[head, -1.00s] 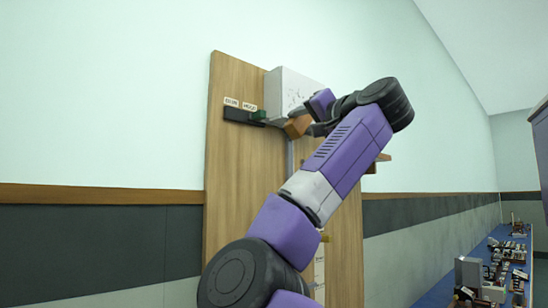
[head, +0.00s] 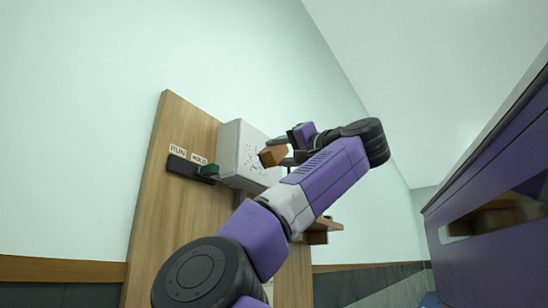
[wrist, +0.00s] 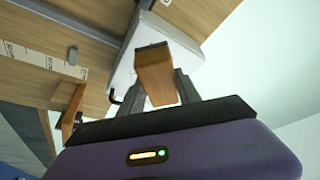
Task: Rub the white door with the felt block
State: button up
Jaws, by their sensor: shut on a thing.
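The felt block (head: 272,156) is an orange-brown block held between my gripper's fingers; it also shows in the wrist view (wrist: 155,75). My gripper (head: 284,150) is shut on it. The white door (head: 236,140) is the front of a white box mounted on the wooden board, with dark scribbled marks on its face. The block is in front of the door's right part and overlaps it in the head view. In the wrist view the white box (wrist: 126,68) lies behind the block. I cannot tell whether they touch.
A wooden shelf (head: 322,228) projects at lower right of the board. A purple-sided cabinet (head: 490,190) stands at the right.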

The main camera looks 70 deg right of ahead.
jog(key=p, duration=0.2)
send_near(247, 159)
jog(key=shift+x, duration=2.2)
jog(key=shift+p+x, duration=0.35)
jog(key=shift+x, duration=0.5)
